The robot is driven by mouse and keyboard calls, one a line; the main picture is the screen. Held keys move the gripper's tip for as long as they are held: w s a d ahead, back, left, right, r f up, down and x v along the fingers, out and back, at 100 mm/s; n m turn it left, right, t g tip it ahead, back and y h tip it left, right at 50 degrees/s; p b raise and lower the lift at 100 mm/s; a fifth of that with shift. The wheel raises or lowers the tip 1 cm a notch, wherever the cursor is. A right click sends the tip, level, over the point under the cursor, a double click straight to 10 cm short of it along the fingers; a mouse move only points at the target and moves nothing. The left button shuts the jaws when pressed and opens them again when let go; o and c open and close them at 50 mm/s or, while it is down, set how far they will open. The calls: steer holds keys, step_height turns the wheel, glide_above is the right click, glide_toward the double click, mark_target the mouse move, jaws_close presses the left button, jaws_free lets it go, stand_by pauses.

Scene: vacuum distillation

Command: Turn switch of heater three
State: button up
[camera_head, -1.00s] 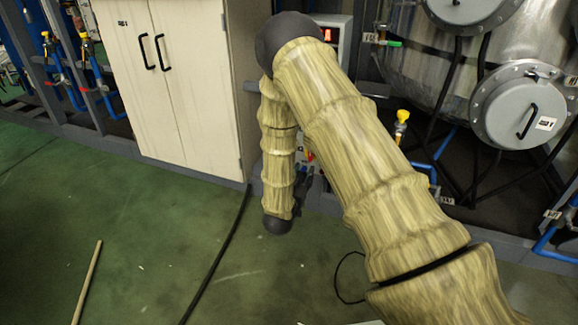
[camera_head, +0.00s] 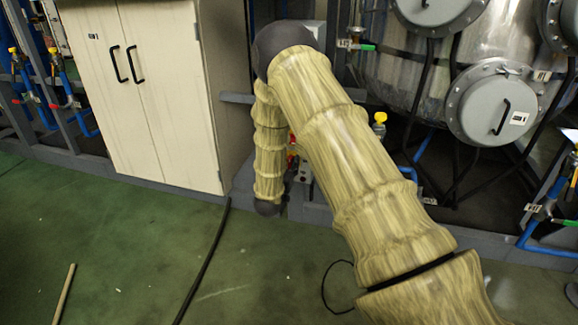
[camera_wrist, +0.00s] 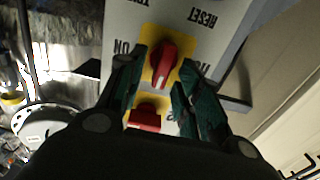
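In the wrist view, a red rotary switch (camera_wrist: 164,66) stands on a yellow plate of a grey panel (camera_wrist: 124,22), with upside-down labels including ON and RESET. My gripper (camera_wrist: 162,58) is open, one green-lined finger on each side of the switch. I cannot tell whether either finger touches it. A second red knob or button (camera_wrist: 147,115) on a yellow plate sits between the fingers, nearer the palm. In the head view, my arm covers most of the work spot; the gripper cannot be made out clearly. The number of the heater cannot be read.
A cream cabinet (camera_head: 165,95) stands left of my arm. A steel vessel with a round hatch (camera_head: 492,105) is at the right, with a yellow-handled valve (camera_head: 379,118) and blue pipes nearby. A black cable (camera_head: 205,265) lies on the green floor, which is open at the front left.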

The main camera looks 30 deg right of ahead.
steer(key=shift+w+d, duration=0.2)
jaws_close()
